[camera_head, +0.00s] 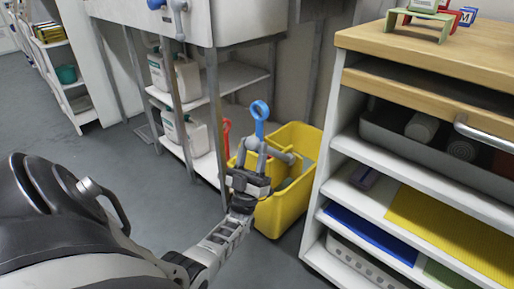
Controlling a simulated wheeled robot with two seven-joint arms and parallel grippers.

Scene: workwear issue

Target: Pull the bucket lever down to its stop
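The yellow bucket (284,213) stands on the floor at the middle of the view, between the sink stand and the wooden-topped unit. A blue ring-ended handle (260,110), which looks like the bucket's lever, stands upright above its left side. My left gripper (259,148) is in front of the bucket's near left side, with its grey fingers pointing up at the foot of the blue handle. The fingers overlap grey parts there, so I cannot tell whether they touch or grip the lever. My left gripper and wrist hide part of the bucket. My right gripper is not in view.
The sink stand (235,78) with white jugs (188,78) on its shelves is close on the left of the bucket. The wooden-topped shelf unit (428,50) stands close on the right. Grey floor (130,160) is clear at the left.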

